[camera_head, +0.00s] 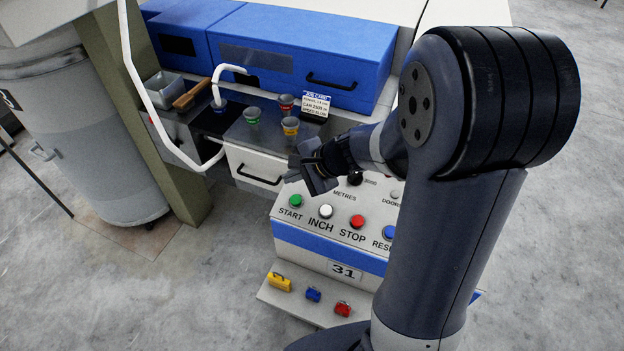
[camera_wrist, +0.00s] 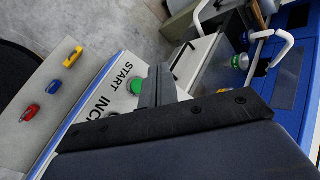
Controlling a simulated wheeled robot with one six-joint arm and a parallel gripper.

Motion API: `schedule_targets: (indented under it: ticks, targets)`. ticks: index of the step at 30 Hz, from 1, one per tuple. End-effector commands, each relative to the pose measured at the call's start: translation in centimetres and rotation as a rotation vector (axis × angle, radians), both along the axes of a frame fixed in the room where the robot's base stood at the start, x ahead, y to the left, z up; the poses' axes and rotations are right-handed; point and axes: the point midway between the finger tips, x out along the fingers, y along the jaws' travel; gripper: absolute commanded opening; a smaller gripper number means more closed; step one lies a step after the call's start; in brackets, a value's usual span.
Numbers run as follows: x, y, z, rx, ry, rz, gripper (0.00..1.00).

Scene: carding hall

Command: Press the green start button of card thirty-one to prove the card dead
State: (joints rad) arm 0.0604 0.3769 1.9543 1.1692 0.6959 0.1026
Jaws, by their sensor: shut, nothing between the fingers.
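The green start button (camera_head: 296,201) sits at the left end of a button row on the panel of card 31, above the word START. My gripper (camera_head: 318,184) is shut and empty, above the panel and up and right of the green button in the head view. In the wrist view the green button (camera_wrist: 137,86) shows just beside the shut fingers (camera_wrist: 160,80), which cover part of its surroundings. Whether the fingertips touch the button cannot be told; in the head view they look apart from it. The number plate 31 (camera_head: 344,271) is below the row.
White INCH (camera_head: 325,211), red STOP (camera_head: 357,222) and blue reset (camera_head: 389,232) buttons stand close by. Yellow (camera_head: 279,282), blue (camera_head: 313,295) and red (camera_head: 343,309) padlock-like pieces lie on the lower ledge. Small cups and a white bent pipe (camera_head: 135,70) stand behind left.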

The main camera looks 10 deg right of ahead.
Motion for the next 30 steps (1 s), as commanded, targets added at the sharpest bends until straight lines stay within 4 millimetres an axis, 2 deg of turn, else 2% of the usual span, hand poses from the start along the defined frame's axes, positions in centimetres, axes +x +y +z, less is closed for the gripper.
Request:
schedule_targets:
  ticks: [17, 23, 30]
  targets:
    - [0.1, -0.1, -0.5, 0.0, 0.001, -0.001, 0.0]
    - [0.4, -0.3, -2.2, 0.0, 0.001, 0.0, 0.0]
    - [1.1, -0.7, -5.6, 0.001, 0.002, -0.002, 0.0]
